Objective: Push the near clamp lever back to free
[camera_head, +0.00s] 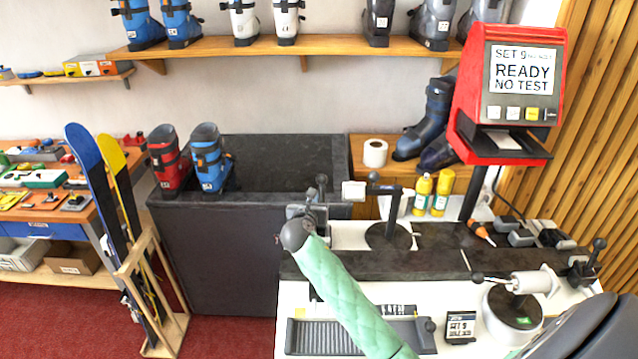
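Several black-knobbed levers stand on the white and dark bench at the right. One lever (322,182) rises from a grey clamp block (298,211) at the bench's left end. Another lever (599,245) stands on a dark clamp (581,272) at the right end. A third black knob (477,277) sits on a rod beside a silver cylinder (531,283) on a round base. I cannot tell which is the near clamp lever, nor whether any is locked.
A mint quilted, round-ended shape (352,290) crosses the front of the bench and hides part of it. Yellow bottles (441,193) stand behind the bench. A dark bin (225,255) and skis (97,190) are at left.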

